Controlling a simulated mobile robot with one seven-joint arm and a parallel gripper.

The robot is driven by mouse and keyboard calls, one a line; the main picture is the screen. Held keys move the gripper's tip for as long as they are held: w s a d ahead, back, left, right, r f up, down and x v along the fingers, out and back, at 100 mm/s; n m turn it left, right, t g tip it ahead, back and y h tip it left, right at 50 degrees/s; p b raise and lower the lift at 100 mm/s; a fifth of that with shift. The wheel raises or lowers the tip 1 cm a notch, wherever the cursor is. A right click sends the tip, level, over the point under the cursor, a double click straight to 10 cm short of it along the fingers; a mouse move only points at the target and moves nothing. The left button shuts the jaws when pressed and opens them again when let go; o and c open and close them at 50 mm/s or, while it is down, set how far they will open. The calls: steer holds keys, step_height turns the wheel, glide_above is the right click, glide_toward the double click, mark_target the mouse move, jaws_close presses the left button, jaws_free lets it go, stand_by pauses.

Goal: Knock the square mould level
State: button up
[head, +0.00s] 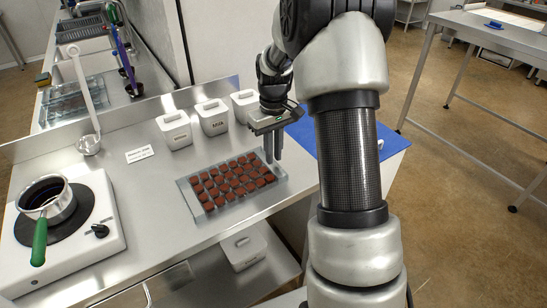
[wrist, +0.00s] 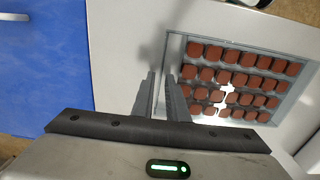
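The mould (head: 190,203) is a clear, flat tray with rows of brown, filled cavities. It lies on the steel worktop in the head view, and fills the right of the wrist view (wrist: 290,61). My gripper (head: 273,158) points down at the mould's far right end. In the wrist view my gripper (wrist: 160,76) has its two fingers a little apart, with a narrow gap and nothing seen held. The fingertips are by the mould's near-side edge in that view. I cannot tell whether they touch it or how high above it they are.
A hotplate (head: 103,211) with a green-handled pan (head: 62,208) stands at left. White lidded tubs (head: 174,131) and a small label card (head: 140,154) stand behind the mould. Bare worktop lies in front.

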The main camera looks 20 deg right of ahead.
steer(key=shift+f, duration=0.65)
jaws_close()
stand_by(1.1)
steer(key=shift+r+p, duration=1.15)
steer(key=shift+r, duration=0.45)
steer(key=shift+o, duration=1.5)
jaws_free()
